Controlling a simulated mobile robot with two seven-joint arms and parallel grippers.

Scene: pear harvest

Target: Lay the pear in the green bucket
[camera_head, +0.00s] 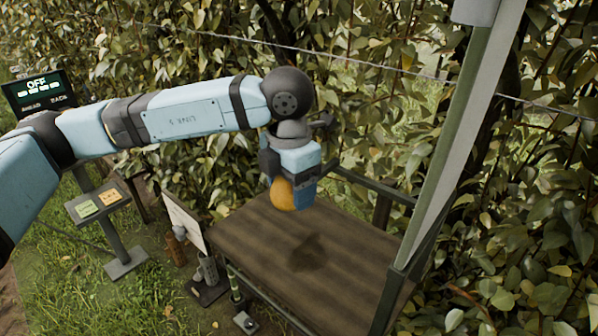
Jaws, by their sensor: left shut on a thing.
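The pear (283,195) is orange-yellow and shows below my left gripper (292,188). The gripper is shut on it and partly hides it. It hangs above the brown wooden table top, apart from it, and a dark shadow patch lies on the wood beneath. My left arm comes in from the left and bends down at the wrist. No green bucket shows in this view. My right gripper is not in view.
The table (255,245) has a bare top, with dark metal posts at its right side. A pale slanted post (450,150) rises at the right. Leafy hedge with a wire stands behind.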

